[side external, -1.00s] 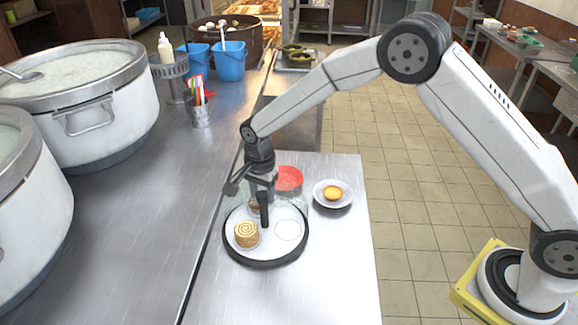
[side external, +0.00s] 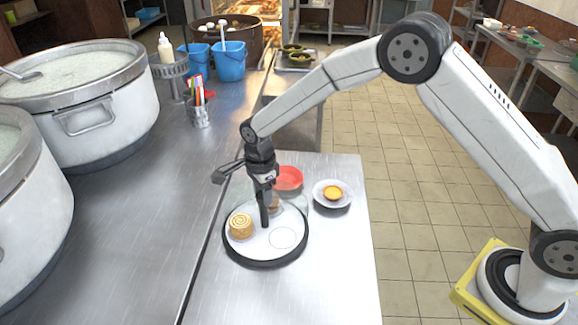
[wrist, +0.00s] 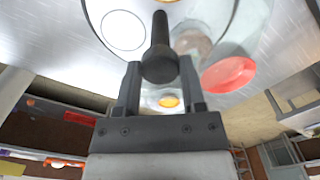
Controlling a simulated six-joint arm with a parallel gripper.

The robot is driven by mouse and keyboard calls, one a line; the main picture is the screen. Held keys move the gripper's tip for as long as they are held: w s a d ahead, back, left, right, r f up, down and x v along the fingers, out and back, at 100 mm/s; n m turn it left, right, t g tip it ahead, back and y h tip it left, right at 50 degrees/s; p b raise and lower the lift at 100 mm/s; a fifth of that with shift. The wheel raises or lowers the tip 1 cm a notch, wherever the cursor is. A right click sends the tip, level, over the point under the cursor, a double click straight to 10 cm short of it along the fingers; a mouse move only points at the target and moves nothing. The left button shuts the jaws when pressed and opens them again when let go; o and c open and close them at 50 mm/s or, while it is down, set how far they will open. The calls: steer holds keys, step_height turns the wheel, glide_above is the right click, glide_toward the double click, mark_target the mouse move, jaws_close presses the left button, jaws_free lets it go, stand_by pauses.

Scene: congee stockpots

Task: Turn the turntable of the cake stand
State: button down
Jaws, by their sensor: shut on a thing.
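The cake stand's turntable (side external: 250,252) is a round white disc with a dark rim, on the metal table. A swirled roll (side external: 241,225) sits on its left side, and an outlined circle (side external: 282,238) marks its right side. A brownish item (side external: 275,203) at the back is partly hidden by my gripper. My gripper (side external: 265,188) points down over the disc, shut on a dark upright peg (side external: 265,211). In the wrist view the peg (wrist: 160,45) is between the two fingers (wrist: 160,75). Its lower end is hard to make out.
A red dish (side external: 288,178) and a white plate (side external: 332,203) with a yellow tart are close behind and right. Something clear and glassy (wrist: 232,28) is near the disc's back edge. Large stockpots (side external: 92,105) stand left. The table's front is clear.

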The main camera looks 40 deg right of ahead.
steer(key=shift+m, duration=6)
steer(key=shift+c, duration=0.9)
jaws_free()
steer(key=shift+r, duration=3.9)
